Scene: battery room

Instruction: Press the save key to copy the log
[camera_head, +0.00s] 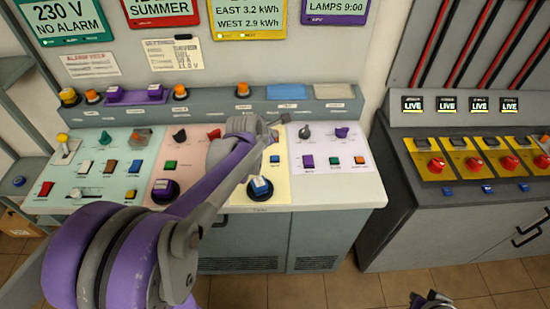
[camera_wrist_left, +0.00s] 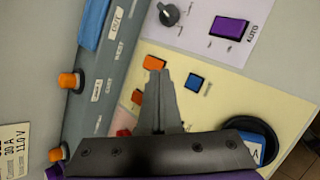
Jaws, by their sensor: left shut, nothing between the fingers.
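My left gripper (camera_head: 281,121) is shut and empty, with its arm reaching across the console. In the left wrist view its fingertips (camera_wrist_left: 163,74) are over the yellow panel (camera_wrist_left: 265,92), close to an orange key (camera_wrist_left: 155,62). A blue key (camera_wrist_left: 194,82) lies just right of the fingers. Another orange key (camera_wrist_left: 137,97) and a red part (camera_wrist_left: 123,132) lie left of them. I cannot read which key is the save key, nor tell whether the fingers touch the panel. A part of my right gripper (camera_head: 432,299) shows at the bottom edge; its jaws are unclear.
The lilac panel (camera_head: 330,181) holds a dark knob and several keys. A black-rimmed blue button (camera_head: 261,187) stands on the yellow panel. Orange buttons (camera_head: 243,90) stand on the grey ledge behind. A second cabinet with red knobs (camera_head: 437,164) stands at right. Floor shows between them.

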